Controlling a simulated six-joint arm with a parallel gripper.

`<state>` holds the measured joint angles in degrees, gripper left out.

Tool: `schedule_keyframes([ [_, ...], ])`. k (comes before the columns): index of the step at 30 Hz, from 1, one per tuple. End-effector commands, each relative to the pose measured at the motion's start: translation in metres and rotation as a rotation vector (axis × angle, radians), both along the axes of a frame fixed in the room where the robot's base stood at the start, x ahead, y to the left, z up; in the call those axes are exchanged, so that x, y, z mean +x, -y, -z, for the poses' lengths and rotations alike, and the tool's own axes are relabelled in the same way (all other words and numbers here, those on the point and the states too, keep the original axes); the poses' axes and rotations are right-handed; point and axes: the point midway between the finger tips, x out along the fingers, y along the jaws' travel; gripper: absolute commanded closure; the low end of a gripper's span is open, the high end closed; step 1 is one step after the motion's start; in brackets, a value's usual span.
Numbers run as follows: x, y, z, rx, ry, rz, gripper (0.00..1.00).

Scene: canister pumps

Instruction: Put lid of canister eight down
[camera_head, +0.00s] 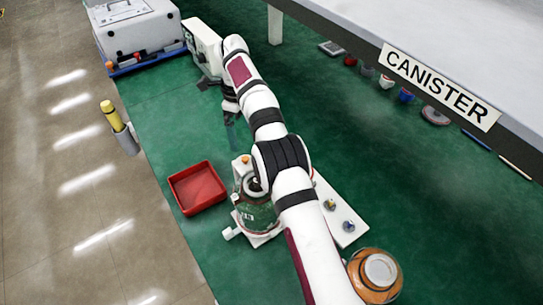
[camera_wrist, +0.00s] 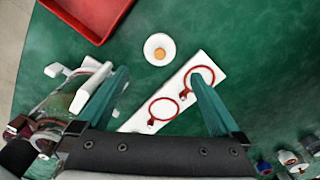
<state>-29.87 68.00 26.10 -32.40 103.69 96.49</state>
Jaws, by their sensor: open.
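My gripper (camera_wrist: 160,85) is open, and its two teal fingers are apart with nothing between the tips. In the wrist view a round white lid-like disc (camera_wrist: 152,41) with an orange knob lies on the green surface, beyond the fingertips. I cannot read a number on it. A clear canister with a white handle (camera_wrist: 62,101) stands at the left of that view, partly cut off by my gripper. In the head view a green canister (camera_head: 258,216) stands on a white base, partly hidden by my arm; a white part with an orange top (camera_head: 243,164) shows at its upper left.
A white plate (camera_wrist: 178,95) carries two red rings in the wrist view. A red tray (camera_head: 197,188) lies left of the canister. An orange round vessel (camera_head: 377,272) is at the bottom right. A table labelled CANISTER (camera_head: 440,85) edges the right.

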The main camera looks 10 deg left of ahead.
Motion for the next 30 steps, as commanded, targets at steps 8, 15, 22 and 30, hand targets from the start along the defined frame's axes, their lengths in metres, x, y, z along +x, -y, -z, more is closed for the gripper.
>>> schedule_keyframes([
  [8, -0.019, 0.07, -0.08, 0.028, -0.009, -0.245, 0.0],
  [15, -0.183, 0.206, -0.153, 0.102, 0.013, -0.793, 0.0],
  [22, -0.34, 0.248, -0.106, 0.142, 0.073, -1.169, 0.0],
  [30, -0.367, 0.25, -0.089, 0.149, 0.083, -1.246, 0.0],
])
